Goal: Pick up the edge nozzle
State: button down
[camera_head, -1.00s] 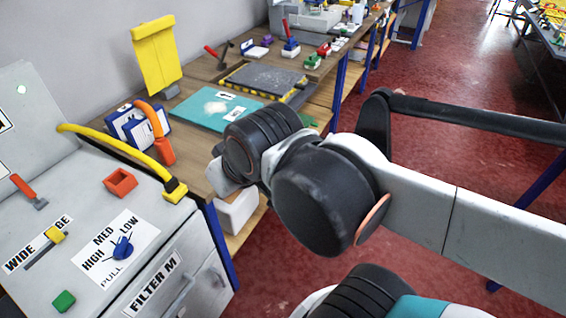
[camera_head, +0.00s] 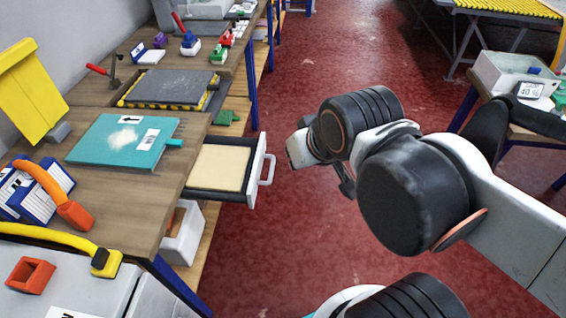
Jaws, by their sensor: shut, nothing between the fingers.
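I cannot tell for certain which item is the edge nozzle. An orange curved piece with a thick orange end (camera_head: 74,215) leans over blue-and-white ribbed blocks (camera_head: 30,190) on the near left of the bench. A yellow hose (camera_head: 45,232) with a black-and-yellow end piece (camera_head: 106,262) lies over the grey machine in front of it. My gripper (camera_head: 346,184) is small and partly hidden behind my wrist. It is over the red floor, right of the bench and well apart from these pieces, shut and empty.
A drawer (camera_head: 262,168) stands open from the wooden bench (camera_head: 158,207), between the bench top and my arm. A teal board (camera_head: 95,143) and a yellow-edged dark plate (camera_head: 170,85) lie on the bench. A white box (camera_head: 505,75) stands at right. The central floor is clear.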

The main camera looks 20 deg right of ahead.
aim_at(106, 264)
jog(key=u, duration=1.6)
jog(key=i+j+z, duration=0.2)
jog(key=i+j, duration=0.1)
jog(key=i, duration=0.05)
